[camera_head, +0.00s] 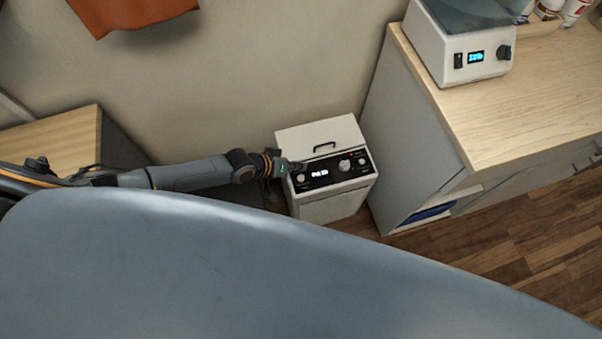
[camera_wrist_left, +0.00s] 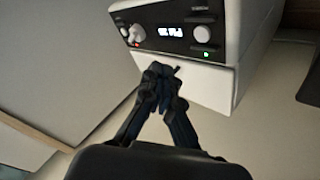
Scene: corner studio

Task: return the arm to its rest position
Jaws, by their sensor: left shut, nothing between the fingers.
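The appliance (camera_head: 330,208) has a black control panel (camera_head: 335,170) with knobs and a lit display. I cannot tell if the fingertips touch it. My right gripper is not in view.
A grey cabinet (camera_head: 412,150) with a wooden top stands right of the appliance, carrying a white device (camera_head: 455,45) with a display. A wooden-topped unit (camera_head: 60,145) stands at the left by the wall. Wooden floor (camera_head: 520,245) is clear at the right.

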